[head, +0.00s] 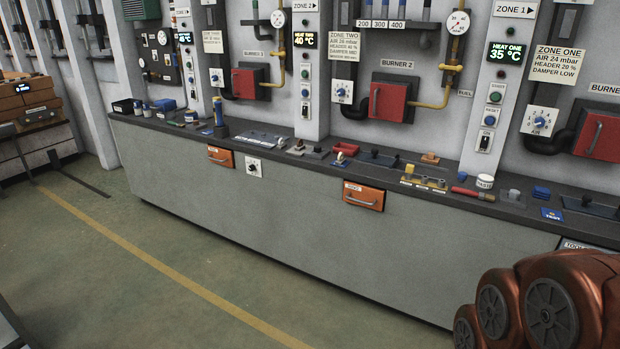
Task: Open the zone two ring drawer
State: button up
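Two small orange drawers are set into the grey front of the long bench, just under its dark top. The right drawer (364,196) has a pale bar handle and a small label; it sits roughly below the burner 2 door. The left drawer (220,157) is similar and sits roughly below the burner 3 area. Both look shut. Their labels are too small to read surely, so I cannot tell which is zone two's. The zone two sign (345,45) hangs on the wall above. My copper arm shows at the lower right; my gripper is not in view.
The bench top (275,141) carries several small items, including a blue cylinder (219,130) and a white pot (485,181). A white knob plate (254,167) sits between the drawers. The floor (120,270) before the bench is clear, with a yellow line.

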aim_at(364, 195)
jog(key=u, duration=0.75)
jog(key=i, duration=1.3)
jog(key=u, duration=0.7)
